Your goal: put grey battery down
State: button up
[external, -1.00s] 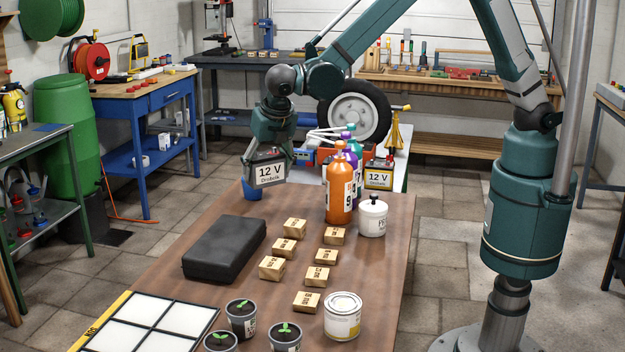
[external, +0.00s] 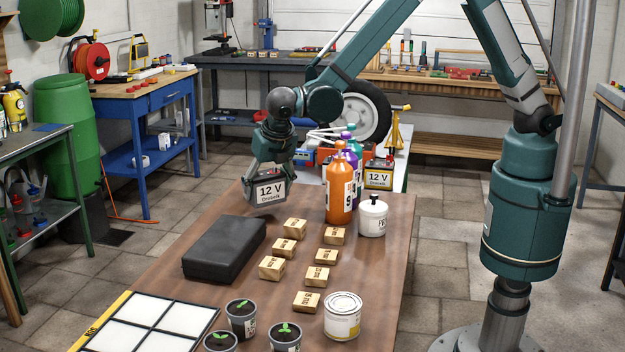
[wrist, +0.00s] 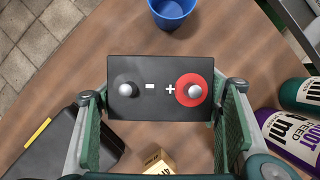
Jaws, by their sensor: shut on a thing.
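The grey battery (external: 270,190) has a white "12 V" label and stands upright over the far left part of the brown table (external: 200,307). My gripper (external: 268,172) is shut on it from above. In the wrist view the battery's dark top (wrist: 150,101), with minus and plus terminals, lies between my two fingers (wrist: 161,125). The battery's underside is at or just above the table top; I cannot tell if it touches.
A black case (external: 224,248) and small boxes (external: 271,268) are in front. An orange bottle (external: 339,200) and a white jar (external: 372,216) stand to the right. A blue cup (wrist: 172,12) is beyond the battery.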

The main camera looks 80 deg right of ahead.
aim_at(271, 177)
jog(key=shift+f, duration=1.75)
jog(key=shift+f+b, duration=0.15)
jog(key=shift+b, duration=0.2)
jog(key=o, duration=1.5)
jog(key=shift+r, duration=0.2)
jog(key=p+v, duration=0.1)
jog(key=v, duration=1.1)
jog(key=shift+f+p, duration=0.1)
jog(key=shift+p, duration=0.25)
